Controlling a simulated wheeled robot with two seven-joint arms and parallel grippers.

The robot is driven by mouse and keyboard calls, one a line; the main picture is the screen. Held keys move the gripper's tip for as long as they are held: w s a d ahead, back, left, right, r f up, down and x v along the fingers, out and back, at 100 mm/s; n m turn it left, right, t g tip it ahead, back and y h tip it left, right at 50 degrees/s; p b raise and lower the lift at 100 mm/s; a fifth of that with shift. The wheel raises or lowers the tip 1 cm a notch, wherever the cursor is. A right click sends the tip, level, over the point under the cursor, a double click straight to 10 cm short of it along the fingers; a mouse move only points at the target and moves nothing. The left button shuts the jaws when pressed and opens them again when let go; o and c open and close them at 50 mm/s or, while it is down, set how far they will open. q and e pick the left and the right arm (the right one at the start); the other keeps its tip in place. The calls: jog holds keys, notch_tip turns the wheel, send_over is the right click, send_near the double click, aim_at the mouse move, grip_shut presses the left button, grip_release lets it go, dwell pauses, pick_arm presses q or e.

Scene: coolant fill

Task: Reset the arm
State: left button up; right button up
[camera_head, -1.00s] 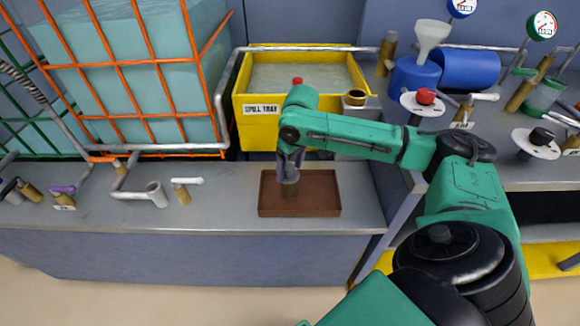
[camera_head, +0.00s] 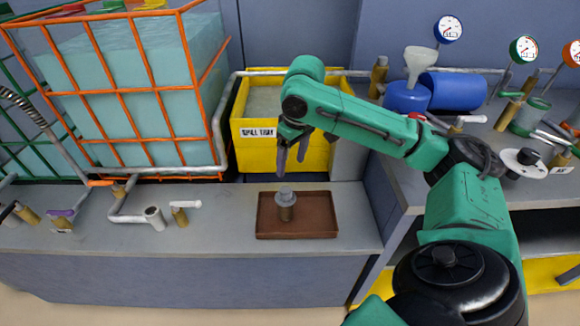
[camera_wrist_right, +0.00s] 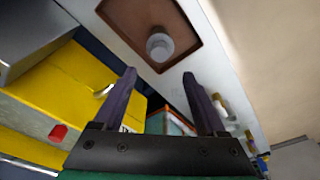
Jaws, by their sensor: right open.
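My right gripper (camera_head: 291,158) is open and empty, above and a little behind the brown tray (camera_head: 322,229) on the grey bench. A small grey bottle-like piece (camera_head: 286,205) stands upright in the tray, below the fingers and apart from them. In the right wrist view the two dark fingers of the gripper (camera_wrist_right: 164,82) are spread wide. The grey round top of the piece (camera_wrist_right: 160,47) shows in the tray (camera_wrist_right: 118,17) beyond the fingertips. My left gripper is not in view.
A yellow spill tray bin (camera_head: 252,158) stands behind the brown tray. An orange-framed tank (camera_head: 150,89) is at the left, with pipes and brass valves (camera_head: 180,216) on the bench before it. Blue drums (camera_head: 453,92), a funnel and gauges stand on the right counter.

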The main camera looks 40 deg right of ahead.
jog(key=shift+f, duration=0.1)
dwell(0.3)
jog(key=s+a+f+n+t+y, duration=0.1)
jog(key=s+a+f+n, duration=0.1)
jog(key=a+f, duration=0.55)
jog(key=s+a+f+n+t+y, duration=0.1)
jog(key=s+a+f+n, duration=0.1)
jog(key=a+f, duration=0.55)
jog(key=s+d+f+m+h, duration=0.2)
jog(key=s+d+f+m, duration=0.3)
jog(key=s, duration=0.5)
jog(key=s+d+f+n+g+p, duration=0.1)
jog(key=s+f+p, duration=0.15)
jog(key=f, duration=0.65)
jog(key=s+f+n+g+p, duration=0.1)
jog(key=f+p, duration=0.3)
jog(key=f, duration=0.6)
jog(key=s+d+f+p, duration=0.1)
jog(key=s+f, duration=0.3)
jog(key=s, duration=0.3)
jog(key=s+d+f+p, duration=0.2)
jog(key=s+f, duration=0.2)
jog(key=s, duration=0.4)
jog(key=shift+s+f+g, duration=0.25)
jog(key=shift+f+g, duration=0.05)
jog(key=shift+g, duration=0.1)
